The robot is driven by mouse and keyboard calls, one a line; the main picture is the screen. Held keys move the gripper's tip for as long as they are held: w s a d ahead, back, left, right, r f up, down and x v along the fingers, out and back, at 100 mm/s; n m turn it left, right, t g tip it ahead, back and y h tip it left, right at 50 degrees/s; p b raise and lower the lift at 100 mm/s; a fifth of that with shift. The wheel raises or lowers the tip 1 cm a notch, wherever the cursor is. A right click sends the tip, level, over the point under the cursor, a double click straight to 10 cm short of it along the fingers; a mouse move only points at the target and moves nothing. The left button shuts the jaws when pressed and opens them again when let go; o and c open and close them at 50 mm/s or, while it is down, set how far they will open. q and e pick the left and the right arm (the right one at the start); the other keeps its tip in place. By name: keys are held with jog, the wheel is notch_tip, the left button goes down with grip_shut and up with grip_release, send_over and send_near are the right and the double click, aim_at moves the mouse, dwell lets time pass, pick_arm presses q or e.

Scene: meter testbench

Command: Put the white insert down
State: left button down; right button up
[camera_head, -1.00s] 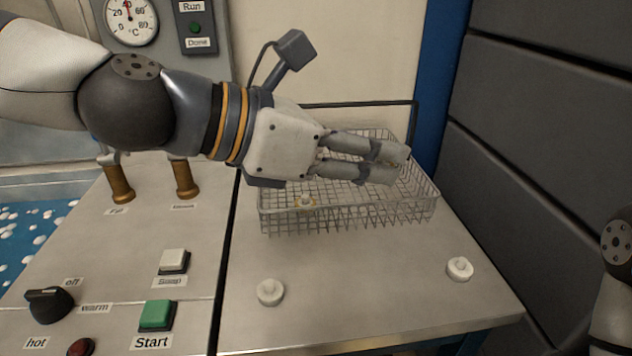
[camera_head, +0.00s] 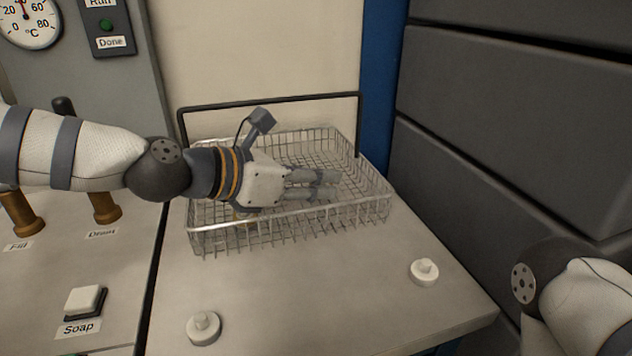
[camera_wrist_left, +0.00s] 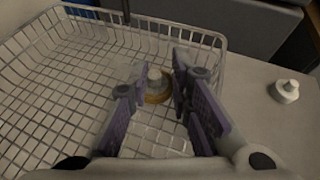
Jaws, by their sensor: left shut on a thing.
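My left gripper (camera_head: 335,185) reaches rightward over the wire basket (camera_head: 300,215). In the left wrist view, its fingers (camera_wrist_left: 155,88) close around a white insert (camera_wrist_left: 154,76). A brass-coloured ring shows around the insert's lower part; I cannot tell whether it belongs to it. The held insert is hidden in the head view. A small brass-coloured piece (camera_head: 241,215) shows through the basket's front wires, under my left wrist. Two other white inserts stand on the bench, one at front left (camera_head: 204,327) and one at front right (camera_head: 424,272). My right gripper is out of view.
The basket has a black handle (camera_head: 270,101) standing at its back. Bare bench top (camera_head: 310,285) lies in front of it. A panel with a Soap button (camera_head: 84,300) and brass valves (camera_head: 105,206) is at left. Dark grey panels (camera_head: 500,130) rise at right.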

pick_arm(q)
jog(key=shift+s+f, duration=0.15)
jog(key=shift+f, duration=0.6)
jog(key=c, duration=1.5)
grip_release()
jog(key=shift+f, duration=0.15)
jog(key=shift+o, duration=0.2)
jog(key=shift+s+f, duration=0.1)
jog(key=shift+f, duration=0.05)
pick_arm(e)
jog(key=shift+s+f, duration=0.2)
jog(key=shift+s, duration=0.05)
pick_arm(q)
jog(key=shift+r, duration=0.65)
jog(key=p+v, duration=0.2)
jog(key=v, duration=1)
jog(key=shift+r+p, duration=0.35)
jog(key=shift+r, duration=0.05)
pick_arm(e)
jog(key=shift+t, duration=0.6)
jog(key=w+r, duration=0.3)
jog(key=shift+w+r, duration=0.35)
